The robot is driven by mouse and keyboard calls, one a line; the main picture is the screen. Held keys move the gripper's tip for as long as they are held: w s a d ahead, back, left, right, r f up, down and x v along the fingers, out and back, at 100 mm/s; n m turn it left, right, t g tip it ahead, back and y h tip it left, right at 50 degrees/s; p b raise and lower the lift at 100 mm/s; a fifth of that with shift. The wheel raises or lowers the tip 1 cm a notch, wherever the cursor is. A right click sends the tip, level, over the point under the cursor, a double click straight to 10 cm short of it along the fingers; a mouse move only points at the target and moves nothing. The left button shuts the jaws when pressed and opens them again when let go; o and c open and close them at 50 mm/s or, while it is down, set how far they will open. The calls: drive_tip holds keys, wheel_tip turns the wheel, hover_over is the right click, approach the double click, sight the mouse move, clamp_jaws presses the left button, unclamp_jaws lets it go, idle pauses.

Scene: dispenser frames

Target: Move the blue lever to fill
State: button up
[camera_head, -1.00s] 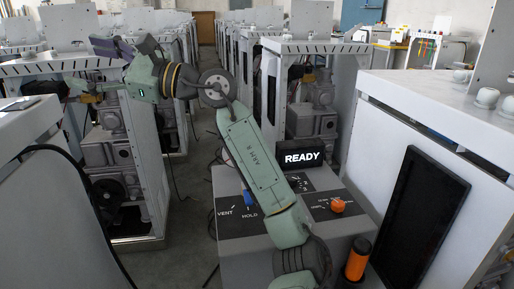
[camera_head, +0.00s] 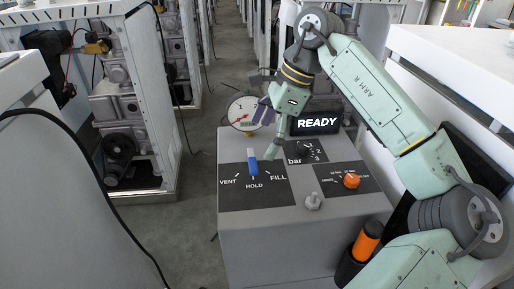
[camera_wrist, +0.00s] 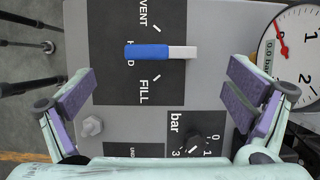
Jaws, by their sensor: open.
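The blue lever (camera_head: 252,160) stands on the black VENT/HOLD/FILL panel (camera_head: 232,196) of the grey console, midway between VENT and FILL and in line with HOLD. In the wrist view the lever (camera_wrist: 150,51) has a blue handle and a pale end, and its blue part covers some of the HOLD label. My gripper (camera_head: 267,130) is above the console, close to the lever in the head view. In the wrist view my gripper (camera_wrist: 160,95) is open and empty, its purple pads wide apart. The lever shows beyond the fingertips, apart from both.
A gauge (camera_head: 245,112) stands at the console's back left. Behind my gripper is the READY display (camera_head: 317,123). The aisle is clear at left.

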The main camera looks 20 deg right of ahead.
sight(253, 159)
drive_tip(key=x, duration=0.5)
drive_tip(key=shift+p, duration=0.4)
drive_tip(key=shift+r, duration=0.1)
drive_tip(key=c, duration=1.7)
drive_tip(key=shift+c, duration=0.2)
